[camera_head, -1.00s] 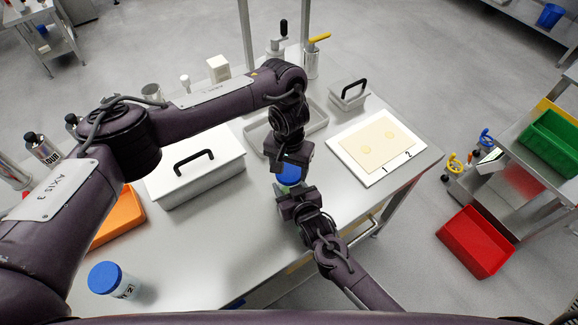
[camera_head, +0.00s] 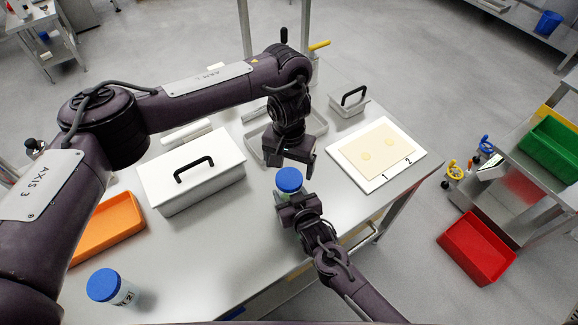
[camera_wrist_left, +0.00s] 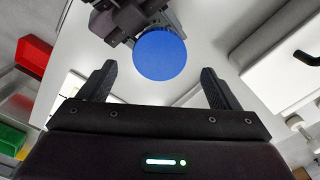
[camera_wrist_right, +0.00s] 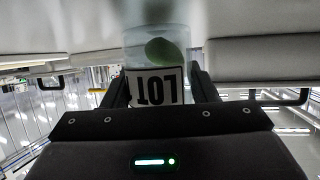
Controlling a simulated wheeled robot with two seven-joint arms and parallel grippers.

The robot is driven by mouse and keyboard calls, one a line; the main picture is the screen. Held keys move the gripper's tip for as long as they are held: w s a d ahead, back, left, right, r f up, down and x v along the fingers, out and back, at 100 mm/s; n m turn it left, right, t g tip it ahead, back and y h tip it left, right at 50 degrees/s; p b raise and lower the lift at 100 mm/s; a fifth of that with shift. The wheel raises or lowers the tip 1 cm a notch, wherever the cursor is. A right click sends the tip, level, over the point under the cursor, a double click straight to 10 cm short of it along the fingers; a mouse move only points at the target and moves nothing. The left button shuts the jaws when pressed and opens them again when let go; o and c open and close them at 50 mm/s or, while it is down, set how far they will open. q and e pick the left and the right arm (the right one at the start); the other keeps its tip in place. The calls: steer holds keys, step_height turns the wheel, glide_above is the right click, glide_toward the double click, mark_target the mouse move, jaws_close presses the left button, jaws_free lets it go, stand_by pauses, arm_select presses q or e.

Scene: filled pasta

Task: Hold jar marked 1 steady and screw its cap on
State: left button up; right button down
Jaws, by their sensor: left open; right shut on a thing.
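The jar marked 1 (camera_wrist_right: 157,47) is clear, with something green inside and a white label that appears upside down in the right wrist view. Its blue cap (camera_head: 289,179) sits on top of it, looking level; how tight it is cannot be told. My right gripper (camera_head: 291,199) is shut around the jar's body from the front, below the cap. My left gripper (camera_head: 298,164) is open and empty, just behind and above the cap, apart from it. In the left wrist view the round cap (camera_wrist_left: 160,56) shows whole, beyond the open fingers.
Another blue-capped jar (camera_head: 112,288) stands at the front left. A white lidded box (camera_head: 190,180), an orange tray (camera_head: 108,228) and a grey tray (camera_head: 256,145) lie left and behind. A white board (camera_head: 377,154) with a dough sheet is at right.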

mark_target(289, 178)
arm_select(q)
step_height(289, 178, up, 3)
steer(key=shift+w+f+m, duration=0.15)
steer(key=shift+m, duration=0.75)
steer(key=shift+c, duration=0.5)
steer(key=shift+r+m, duration=0.4)
steer(key=shift+r, duration=0.1)
steer(key=shift+f, duration=4.05)
